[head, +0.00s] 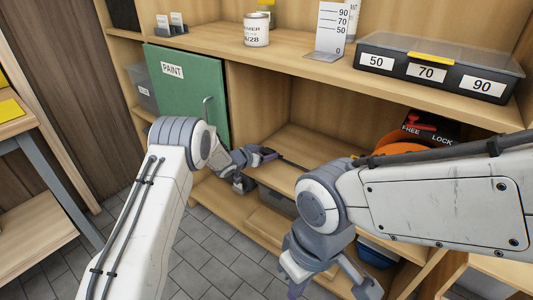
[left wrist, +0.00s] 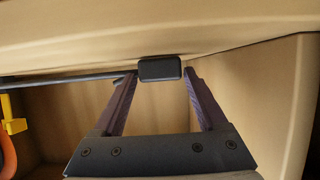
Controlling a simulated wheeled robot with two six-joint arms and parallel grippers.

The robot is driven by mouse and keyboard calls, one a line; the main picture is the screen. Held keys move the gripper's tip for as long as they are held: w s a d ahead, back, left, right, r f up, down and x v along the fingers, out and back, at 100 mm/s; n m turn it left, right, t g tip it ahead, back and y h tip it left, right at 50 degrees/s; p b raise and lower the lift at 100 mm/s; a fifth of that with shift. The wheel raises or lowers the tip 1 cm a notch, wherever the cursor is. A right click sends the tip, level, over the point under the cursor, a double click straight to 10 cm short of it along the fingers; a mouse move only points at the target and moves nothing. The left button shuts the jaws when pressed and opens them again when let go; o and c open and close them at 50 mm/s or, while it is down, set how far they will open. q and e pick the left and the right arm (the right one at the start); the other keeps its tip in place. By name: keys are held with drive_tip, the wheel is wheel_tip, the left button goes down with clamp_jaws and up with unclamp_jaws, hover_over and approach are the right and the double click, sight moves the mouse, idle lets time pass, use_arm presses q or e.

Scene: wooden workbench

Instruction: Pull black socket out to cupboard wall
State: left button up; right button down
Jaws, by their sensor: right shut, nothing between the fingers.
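The black socket (left wrist: 160,69) sits between the fingertips of my left gripper (left wrist: 161,73), touching or nearly touching both. In the head view, my left gripper (head: 266,156) is at the lower compartment's opening, near the cupboard's left part. A dark cable (left wrist: 65,79) runs nearly straight from the socket; in the head view the cable (head: 293,164) runs right from the gripper. An orange reel (head: 400,144) stands in the compartment at right, partly hidden by my right arm. My right gripper (head: 325,290) is low in front of the cupboard, shut and empty.
A green door (head: 190,90) labelled PAINT is left of the opening. The cupboard wall (left wrist: 285,105) is close to the right of my left gripper in the wrist view. A label FREE/LOCK with a red lever (head: 426,122) is by the reel. Bins stand below.

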use_arm(q)
drive_tip(key=p+v, duration=0.2)
drive_tip(key=v, duration=0.8)
drive_tip(key=shift+s+a+p, duration=0.15)
drive_tip(key=shift+p, duration=0.25)
drive_tip(key=shift+r, duration=0.15)
